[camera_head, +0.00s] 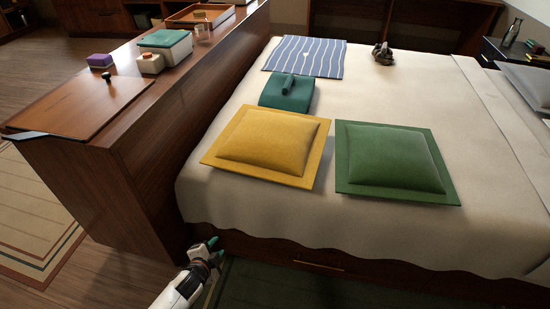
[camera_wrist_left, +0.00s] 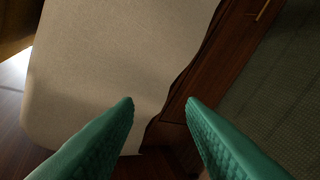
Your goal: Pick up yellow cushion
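The yellow cushion (camera_head: 268,145) is square with a flat border and lies flat near the front left corner of the bed. My left gripper (camera_head: 212,244) is low in front of the bed's front left corner, apart from the cushion and below it. In the left wrist view my left gripper (camera_wrist_left: 160,102) has its two green fingers spread apart with nothing between them. The cushion does not show in the wrist view. My right gripper is not in view.
A green cushion (camera_head: 390,160) lies right of the yellow one on the white bed (camera_head: 445,105). Behind are a teal object (camera_head: 287,92) and a striped blue cloth (camera_head: 305,57). A wooden counter (camera_head: 150,110) stands along the bed's left side.

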